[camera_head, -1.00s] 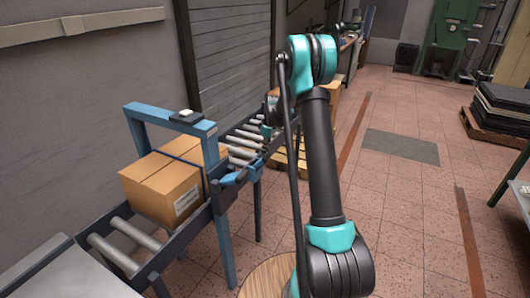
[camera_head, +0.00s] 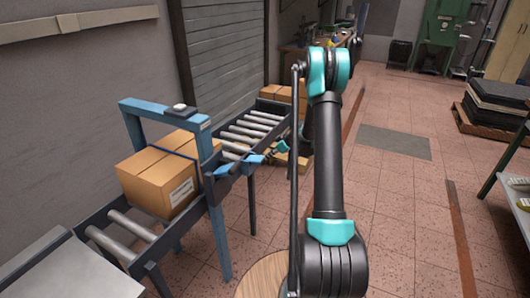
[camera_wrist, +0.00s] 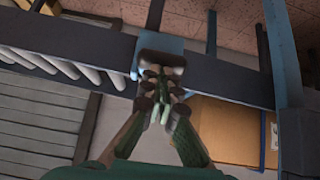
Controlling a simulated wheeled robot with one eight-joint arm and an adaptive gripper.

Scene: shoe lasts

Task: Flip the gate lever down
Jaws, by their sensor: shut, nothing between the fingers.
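The gate lever shows in the wrist view as a dark, rounded bar (camera_wrist: 162,64) at a light blue bracket (camera_wrist: 172,44) on the conveyor's side rail. In the head view the blue bracket (camera_head: 251,159) sits on the near rail, just right of the blue gate frame (camera_head: 217,205). My gripper (camera_wrist: 161,97) is shut and empty, with its fingertips close to the bar. I cannot tell whether they touch it. In the head view my gripper (camera_head: 281,147) is small beside the bracket, partly hidden by my arm.
A cardboard box (camera_head: 160,183) sits on the roller conveyor (camera_head: 127,228) under the gate frame. More boxes (camera_head: 277,92) stand behind the far end. A pallet stack (camera_head: 493,108) and a table edge (camera_head: 505,172) are at the right. The tiled floor between is open.

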